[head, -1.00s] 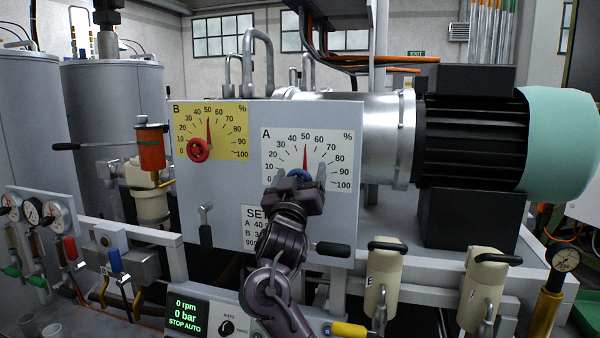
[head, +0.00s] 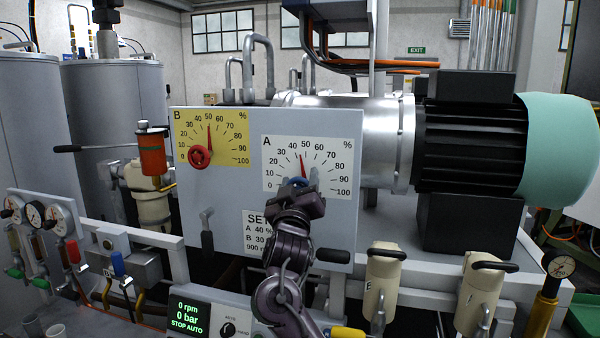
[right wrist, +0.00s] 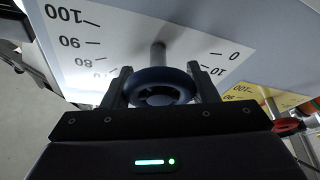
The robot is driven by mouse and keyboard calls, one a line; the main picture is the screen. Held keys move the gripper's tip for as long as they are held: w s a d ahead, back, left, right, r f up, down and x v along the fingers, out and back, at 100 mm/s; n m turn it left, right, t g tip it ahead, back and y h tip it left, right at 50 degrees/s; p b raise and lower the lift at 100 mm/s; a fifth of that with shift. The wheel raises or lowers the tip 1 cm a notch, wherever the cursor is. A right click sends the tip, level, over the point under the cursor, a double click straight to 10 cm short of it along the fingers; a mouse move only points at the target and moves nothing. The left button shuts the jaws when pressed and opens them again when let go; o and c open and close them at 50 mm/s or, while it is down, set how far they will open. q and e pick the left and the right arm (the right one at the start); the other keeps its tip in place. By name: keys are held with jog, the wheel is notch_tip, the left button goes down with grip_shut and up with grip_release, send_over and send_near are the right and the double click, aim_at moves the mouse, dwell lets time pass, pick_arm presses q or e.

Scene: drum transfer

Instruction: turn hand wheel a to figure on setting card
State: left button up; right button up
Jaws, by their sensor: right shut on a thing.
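The blue hand wheel A (head: 299,181) sits at the bottom of the white A dial (head: 332,150) on the grey panel. My right gripper (head: 300,190) is shut on its rim; the right wrist view shows the blue wheel (right wrist: 160,75) between both fingers (right wrist: 161,88). The red A pointer (head: 302,164) stands between 40 and 50, left of the 50 mark. The setting card (head: 255,229) below reads A 40 % and B 30; its right part is hidden by my right arm. My left gripper is not in view.
The yellow B dial (head: 225,129) with its red hand wheel (head: 200,156) is at the left; its pointer is near 50. Black-handled levers (head: 208,240) stick out low on the panel. Cream valves (head: 382,280) stand at the lower right.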

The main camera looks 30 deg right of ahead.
jog(key=shift+r+n+y+p, duration=0.15)
jog(key=shift+n+y+p, duration=0.25)
jog(key=shift+n+p, duration=0.5)
jog(key=shift+f+n, duration=0.2)
jog(key=shift+n, duration=0.2)
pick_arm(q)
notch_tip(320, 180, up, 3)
pick_arm(e)
jog(key=shift+w+a, duration=0.1)
jog(key=o, duration=1)
